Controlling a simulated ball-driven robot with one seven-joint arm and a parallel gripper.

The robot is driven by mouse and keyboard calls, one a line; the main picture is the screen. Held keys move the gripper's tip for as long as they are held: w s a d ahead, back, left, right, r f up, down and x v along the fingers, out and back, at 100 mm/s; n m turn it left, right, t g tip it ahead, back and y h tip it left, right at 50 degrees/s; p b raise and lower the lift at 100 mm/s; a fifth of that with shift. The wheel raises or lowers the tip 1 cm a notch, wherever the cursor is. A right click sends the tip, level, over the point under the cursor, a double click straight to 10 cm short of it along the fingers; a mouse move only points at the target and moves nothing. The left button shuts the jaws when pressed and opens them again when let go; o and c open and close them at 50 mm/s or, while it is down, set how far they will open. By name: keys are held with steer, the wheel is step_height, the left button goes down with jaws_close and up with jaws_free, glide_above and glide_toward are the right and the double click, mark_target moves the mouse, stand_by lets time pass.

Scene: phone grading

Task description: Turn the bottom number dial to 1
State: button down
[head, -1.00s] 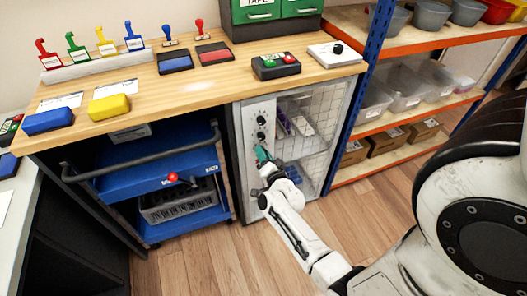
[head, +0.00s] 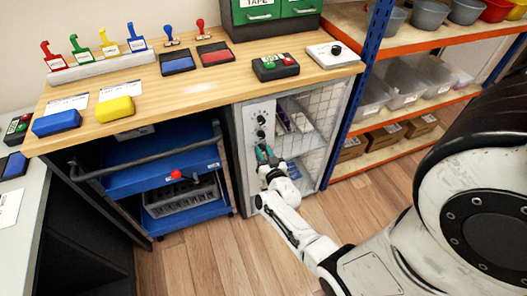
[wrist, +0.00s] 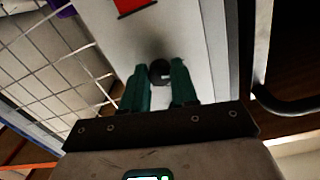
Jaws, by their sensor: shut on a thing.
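The white cabinet panel (head: 252,165) under the bench carries a column of black dials. The top dial (head: 261,119) and the middle dial (head: 260,134) show in the head view. The bottom dial is hidden there behind my gripper (head: 264,154). In the wrist view the bottom dial (wrist: 160,71) is a dark round knob between the green fingers of my gripper (wrist: 160,80). The fingers are shut on it, one on each side. The dial's number marks and setting are too small to read.
A wire mesh door (head: 308,118) stands right of the panel. A blue cart (head: 165,178) with a black handle is on the left. The wooden bench (head: 200,98) is above, with a red and green button box (head: 275,67). Orange shelving (head: 395,125) stands at the right.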

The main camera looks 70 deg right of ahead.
steer(key=shift+n, duration=0.3)
steer(key=c, duration=0.9)
jaws_free()
steer(key=shift+o, duration=0.2)
steer(key=p+v, duration=0.2)
steer(key=v, duration=0.9)
steer(key=shift+w, duration=0.1)
